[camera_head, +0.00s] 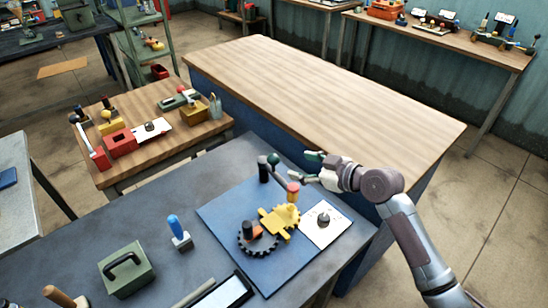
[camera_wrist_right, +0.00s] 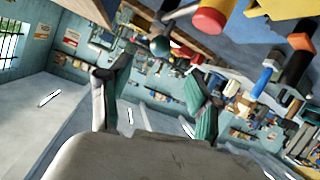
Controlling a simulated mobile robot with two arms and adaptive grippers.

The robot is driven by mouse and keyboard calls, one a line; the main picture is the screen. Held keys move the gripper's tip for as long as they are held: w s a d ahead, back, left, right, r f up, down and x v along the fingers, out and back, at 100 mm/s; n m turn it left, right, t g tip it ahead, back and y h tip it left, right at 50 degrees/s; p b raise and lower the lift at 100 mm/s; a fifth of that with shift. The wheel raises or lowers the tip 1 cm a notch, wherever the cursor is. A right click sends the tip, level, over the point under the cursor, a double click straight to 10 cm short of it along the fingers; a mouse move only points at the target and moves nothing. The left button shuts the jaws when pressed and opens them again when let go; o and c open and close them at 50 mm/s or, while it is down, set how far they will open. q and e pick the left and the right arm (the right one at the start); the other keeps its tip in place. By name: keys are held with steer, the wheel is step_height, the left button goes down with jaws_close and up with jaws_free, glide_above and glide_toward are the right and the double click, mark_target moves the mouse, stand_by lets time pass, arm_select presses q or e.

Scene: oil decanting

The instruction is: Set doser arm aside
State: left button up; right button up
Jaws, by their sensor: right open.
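The doser arm looks to be the grey bar with a dark green ball (camera_head: 273,160) at its end, at the back of the blue mat (camera_head: 225,213). In the right wrist view the ball (camera_wrist_right: 160,45) shows beyond the gap between the spread fingers (camera_wrist_right: 150,78); I see no contact. My left gripper is out of view.
The mat also bears a yellow gear piece (camera_head: 281,219), a black toothed ring (camera_head: 245,243) and a white plate (camera_head: 318,236). A green box (camera_head: 126,273) and blue-handled tool (camera_head: 177,230) stand left on the grey table. The long wooden table (camera_head: 330,90) behind is clear.

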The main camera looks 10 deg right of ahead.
mark_target(278, 160)
steer(key=p+x, duration=0.2)
steer(key=x, duration=0.9)
steer(key=shift+w+a+f, duration=0.15)
jaws_close()
